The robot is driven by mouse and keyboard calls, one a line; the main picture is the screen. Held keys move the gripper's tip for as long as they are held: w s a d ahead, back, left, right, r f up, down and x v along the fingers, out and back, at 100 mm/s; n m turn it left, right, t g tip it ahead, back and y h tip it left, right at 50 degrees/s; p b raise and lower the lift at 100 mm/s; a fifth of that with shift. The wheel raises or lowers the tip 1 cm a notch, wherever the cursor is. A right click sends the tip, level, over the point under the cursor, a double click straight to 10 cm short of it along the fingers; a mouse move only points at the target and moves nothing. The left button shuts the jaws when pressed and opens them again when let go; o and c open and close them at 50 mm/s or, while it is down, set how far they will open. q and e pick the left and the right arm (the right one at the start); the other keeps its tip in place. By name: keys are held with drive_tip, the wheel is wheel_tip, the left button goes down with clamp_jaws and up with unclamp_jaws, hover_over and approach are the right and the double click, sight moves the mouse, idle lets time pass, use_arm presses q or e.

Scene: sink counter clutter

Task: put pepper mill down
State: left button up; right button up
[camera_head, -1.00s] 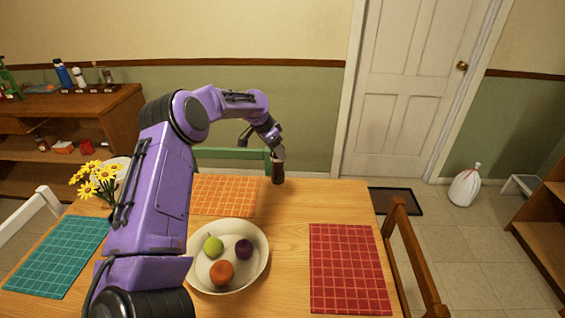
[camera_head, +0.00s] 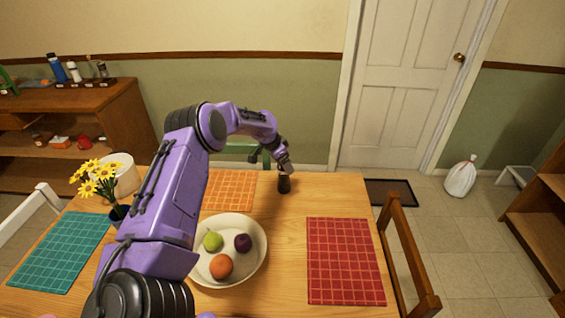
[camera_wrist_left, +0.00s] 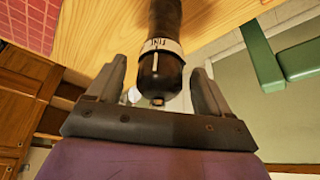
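The pepper mill (camera_head: 284,185) is dark brown and appears to stand upright on the wooden table, right of the orange placemat. In the left wrist view the mill (camera_wrist_left: 160,68) has a pale lettered band and a small metal knob facing the camera. My left gripper (camera_head: 287,168) is at the mill's top, coming from above. In the wrist view its two fingers (camera_wrist_left: 159,66) are spread on either side of the mill, with a visible gap on each side. The mill's base is hard to make out. My right gripper is out of view.
A white bowl (camera_head: 258,268) holding several fruits stands in front of the mill. An orange placemat (camera_head: 232,190) lies to its left and a red placemat (camera_head: 345,262) to its front right. Yellow flowers (camera_head: 97,178) stand at the left. Bare table surrounds the mill.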

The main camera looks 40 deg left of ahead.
use_arm(q)
drive_tip(key=shift+r, duration=0.55)
drive_tip(key=b+v, duration=0.1)
drive_tip(key=v, duration=1)
drive_tip(key=shift+s, duration=0.2)
drive_tip(key=shift+a+r, duration=0.1)
drive_tip(key=shift+r, duration=0.15)
